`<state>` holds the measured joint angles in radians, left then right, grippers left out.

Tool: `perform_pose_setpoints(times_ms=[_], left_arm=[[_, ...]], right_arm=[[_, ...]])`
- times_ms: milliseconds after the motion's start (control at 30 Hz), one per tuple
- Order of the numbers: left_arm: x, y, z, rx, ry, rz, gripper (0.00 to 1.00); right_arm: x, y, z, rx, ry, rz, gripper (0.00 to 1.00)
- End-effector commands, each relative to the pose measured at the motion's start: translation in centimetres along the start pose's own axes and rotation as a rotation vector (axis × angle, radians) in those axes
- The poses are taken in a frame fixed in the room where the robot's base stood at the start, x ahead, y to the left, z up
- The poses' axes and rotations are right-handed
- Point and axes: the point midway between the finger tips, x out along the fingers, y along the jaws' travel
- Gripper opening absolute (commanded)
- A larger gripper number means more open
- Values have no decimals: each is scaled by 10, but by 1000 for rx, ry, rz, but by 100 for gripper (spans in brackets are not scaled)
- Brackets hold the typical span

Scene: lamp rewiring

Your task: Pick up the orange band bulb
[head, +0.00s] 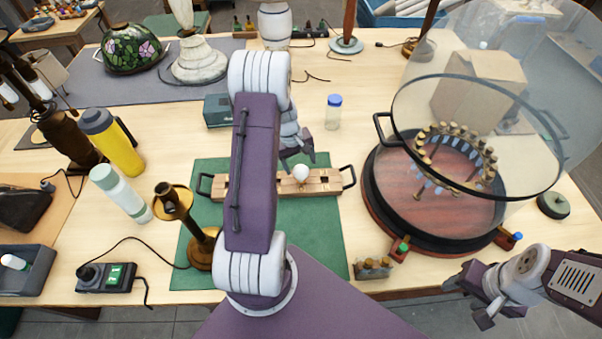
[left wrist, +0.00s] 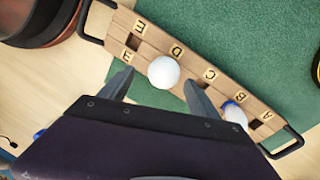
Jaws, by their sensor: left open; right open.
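A wooden rack with lettered slots (head: 323,181) lies on the green mat; it also shows in the left wrist view (left wrist: 140,27). A round white bulb (head: 300,172) sits in it, seen near slot D in the left wrist view (left wrist: 164,72). I cannot make out an orange band on it. A second bulb with a blue band (left wrist: 234,113) sits near slot B. My left gripper (head: 297,152) is open just above the rack; in its wrist view the two fingers (left wrist: 159,82) stand either side of the white bulb, without visible grip. My right gripper (head: 467,303) is open and empty at lower right.
A round stand (head: 385,215) with a ring of brass-capped bulbs and a clear dome stands right. A small bulb holder (head: 373,268) sits near the front edge.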

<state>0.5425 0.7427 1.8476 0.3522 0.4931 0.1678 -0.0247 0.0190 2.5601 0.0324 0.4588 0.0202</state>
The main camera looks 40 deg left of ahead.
Motion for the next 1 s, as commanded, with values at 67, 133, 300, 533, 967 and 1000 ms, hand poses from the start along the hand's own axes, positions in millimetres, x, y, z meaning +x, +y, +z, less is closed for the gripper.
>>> perform_pose_setpoints(times_ms=[67, 133, 300, 533, 967, 1000], left_arm=[[2, 0, 0, 0, 0, 0, 72], [9, -2, 1, 0, -3, -1, 72], [40, -6, 2, 1, -3, -1, 72], [53, -6, 1, 2, 1, 0, 72], [52, -6, 1, 2, 0, 0, 7], [52, -6, 1, 2, 0, 0, 7]], right_arm=[[-1, 0, 0, 0, 0, 0, 54], [-4, 0, 0, 0, 0, 0, 54], [-10, 0, -1, 0, 0, 0, 54], [-10, 0, -1, 0, 0, 0, 54], [-10, 0, -1, 0, 0, 0, 54], [-10, 0, -1, 0, 0, 0, 54]])
